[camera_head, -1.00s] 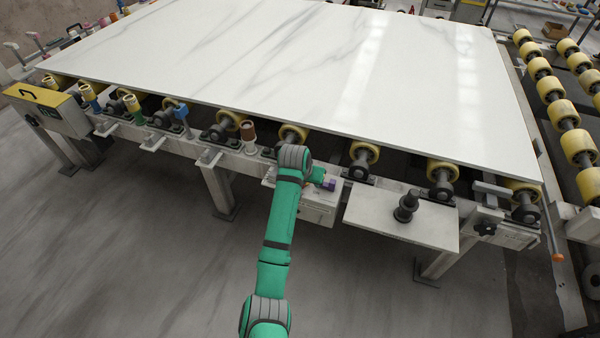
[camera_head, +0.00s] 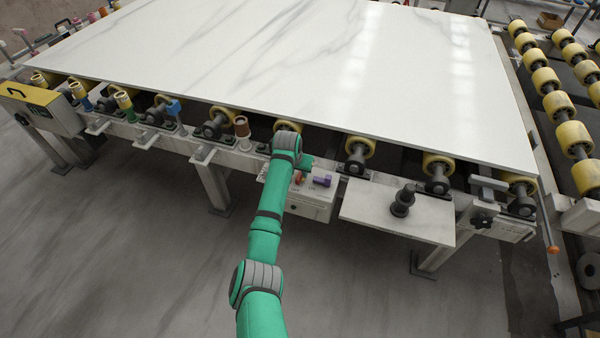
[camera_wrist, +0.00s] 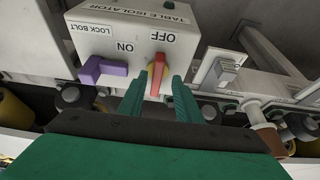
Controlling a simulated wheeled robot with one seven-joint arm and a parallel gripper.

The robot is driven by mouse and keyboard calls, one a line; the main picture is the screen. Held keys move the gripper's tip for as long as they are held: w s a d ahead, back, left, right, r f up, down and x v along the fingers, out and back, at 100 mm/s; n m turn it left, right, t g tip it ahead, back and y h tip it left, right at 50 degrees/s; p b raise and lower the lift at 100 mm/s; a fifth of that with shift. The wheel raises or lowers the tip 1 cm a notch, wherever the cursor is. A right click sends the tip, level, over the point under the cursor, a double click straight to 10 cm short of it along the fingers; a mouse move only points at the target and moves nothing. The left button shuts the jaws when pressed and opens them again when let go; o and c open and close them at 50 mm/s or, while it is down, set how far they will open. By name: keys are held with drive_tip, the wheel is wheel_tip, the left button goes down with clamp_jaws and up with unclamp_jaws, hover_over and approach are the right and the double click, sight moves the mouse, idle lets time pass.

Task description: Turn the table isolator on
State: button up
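The table isolator is a white box (camera_head: 308,207) on the front rail of the slab table, and its labelled face (camera_wrist: 125,22) appears upside down in the wrist view. Its red handle (camera_wrist: 159,73) on a yellow base lines up with the OFF label; ON is beside it. The red handle also shows small in the head view (camera_head: 299,177). A purple lock bolt (camera_wrist: 103,71) sits beside the switch. My gripper (camera_wrist: 160,78) is open, its two green fingers either side of the red handle with gaps visible. Whether the fingertips reach past the handle is unclear.
A brown-topped post (camera_head: 242,130) stands to the left. The floor in front is clear.

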drive_tip(key=shift+w+d+f, duration=0.25)
drive_tip(key=shift+d+f, duration=0.15)
drive_tip(key=shift+f, duration=0.2)
clamp_jaws()
drive_tip(key=shift+d, duration=0.1)
